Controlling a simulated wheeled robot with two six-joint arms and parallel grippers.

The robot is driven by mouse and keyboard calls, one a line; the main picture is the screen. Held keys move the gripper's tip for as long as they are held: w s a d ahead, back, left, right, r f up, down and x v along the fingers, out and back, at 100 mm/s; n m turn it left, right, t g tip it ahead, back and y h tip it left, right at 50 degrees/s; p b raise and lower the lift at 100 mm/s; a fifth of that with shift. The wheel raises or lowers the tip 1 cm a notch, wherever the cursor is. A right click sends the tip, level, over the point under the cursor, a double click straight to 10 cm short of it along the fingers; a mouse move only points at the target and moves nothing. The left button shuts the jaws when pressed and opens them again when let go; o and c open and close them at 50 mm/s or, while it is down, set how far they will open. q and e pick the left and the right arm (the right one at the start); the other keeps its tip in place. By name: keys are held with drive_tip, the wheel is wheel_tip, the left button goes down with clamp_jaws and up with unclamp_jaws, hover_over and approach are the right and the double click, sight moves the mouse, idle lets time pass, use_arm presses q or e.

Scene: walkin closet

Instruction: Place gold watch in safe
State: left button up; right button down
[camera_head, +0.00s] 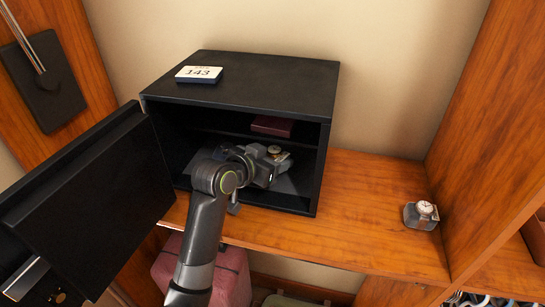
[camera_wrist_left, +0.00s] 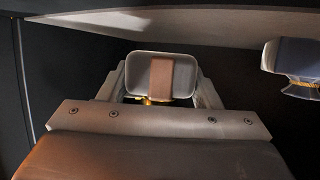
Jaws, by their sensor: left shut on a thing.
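The black safe (camera_head: 322,165) stands open on a wooden shelf, its door swung out to the left. My left gripper (camera_head: 265,168) reaches inside the safe. In the left wrist view the gripper (camera_wrist_left: 162,88) is shut on a grey cushion with a brown strap (camera_wrist_left: 161,78) around it and a bit of gold below, apparently a watch on its cushion. A gold watch face (camera_head: 274,150) shows by the gripper in the head view; I cannot tell whether it is the held one. My right gripper is not in view.
A dark cushion with gold trim (camera_wrist_left: 300,60) is at the right of the wrist view. A dark red box (camera_head: 272,126) lies on the safe's upper level. Another watch on a grey cushion (camera_head: 422,216) sits on the shelf at right. A 143 block (camera_head: 199,74) is on top.

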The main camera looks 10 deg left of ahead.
use_arm(q)
drive_tip(key=shift+f, duration=0.6)
drive_tip(key=o, duration=1)
drive_tip(key=shift+o, duration=0.2)
drive_tip(key=shift+r, duration=0.75)
drive_tip(key=b+v, duration=0.1)
drive_tip(key=v, duration=1.1)
drive_tip(key=shift+f, duration=0.15)
